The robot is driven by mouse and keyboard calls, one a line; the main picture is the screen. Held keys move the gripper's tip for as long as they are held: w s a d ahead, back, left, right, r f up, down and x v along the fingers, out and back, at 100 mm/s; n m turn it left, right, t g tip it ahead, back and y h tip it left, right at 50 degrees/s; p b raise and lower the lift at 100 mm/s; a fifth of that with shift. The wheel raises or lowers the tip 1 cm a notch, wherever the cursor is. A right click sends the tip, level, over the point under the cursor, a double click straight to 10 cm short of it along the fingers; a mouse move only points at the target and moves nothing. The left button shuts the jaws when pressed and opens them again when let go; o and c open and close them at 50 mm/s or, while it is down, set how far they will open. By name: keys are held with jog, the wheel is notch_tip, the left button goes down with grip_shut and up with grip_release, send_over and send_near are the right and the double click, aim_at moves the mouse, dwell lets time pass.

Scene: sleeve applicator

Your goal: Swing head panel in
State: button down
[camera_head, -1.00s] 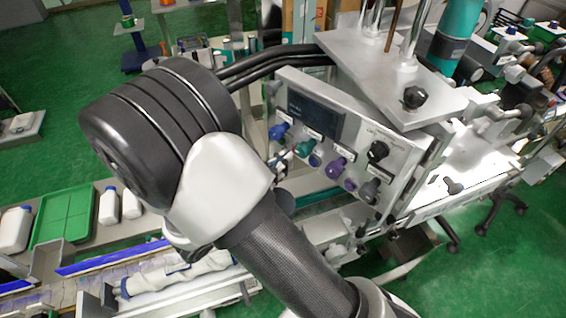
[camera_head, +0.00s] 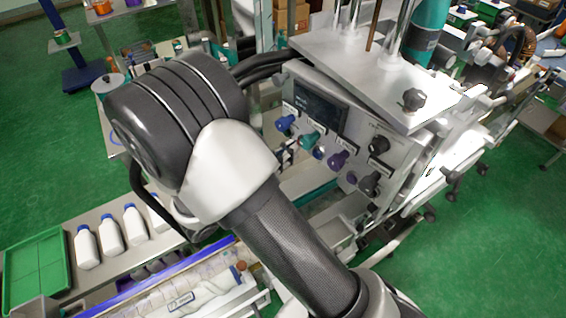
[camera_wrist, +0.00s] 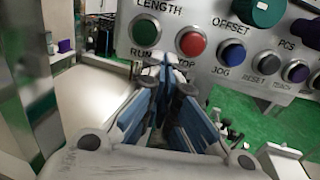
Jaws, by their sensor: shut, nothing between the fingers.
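The head panel (camera_head: 335,130) is a light grey control plate with a dark display and several blue, green, purple and black knobs. It hangs below a grey top plate (camera_head: 372,75) at the centre right of the head view. In the wrist view the panel (camera_wrist: 215,68) fills the top, with a green RUN button, a red button and a blue JOG button. My gripper (camera_wrist: 165,75) is shut and empty, its tips close in front of the panel's lower edge near the RUN and red buttons. Whether it touches the panel I cannot tell. In the head view my arm hides it.
White bottles with blue caps (camera_head: 110,236) and a green tray (camera_head: 36,270) stand at the lower left. A conveyor with a blue rail (camera_head: 150,280) runs along the bottom. Green floor (camera_head: 510,230) is open on the right.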

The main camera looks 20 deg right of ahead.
jog(key=w+d+g, duration=0.1)
jog(key=w+d+m+g, duration=0.1)
jog(key=d, duration=0.1)
jog(key=w+d+m+g+h, duration=0.1)
jog(key=shift+d, duration=0.15)
jog(key=shift+d+g+p, duration=0.3)
jog(key=shift+d, duration=0.05)
jog(key=shift+w+a, duration=0.1)
jog(key=shift+w, duration=0.05)
jog(key=shift+m, duration=0.3)
jog(key=shift+a, duration=0.25)
jog(key=v, duration=1.3)
jog(key=shift+s+a+p, duration=0.2)
jog(key=shift+s+p, duration=0.1)
jog(key=shift+p, duration=0.15)
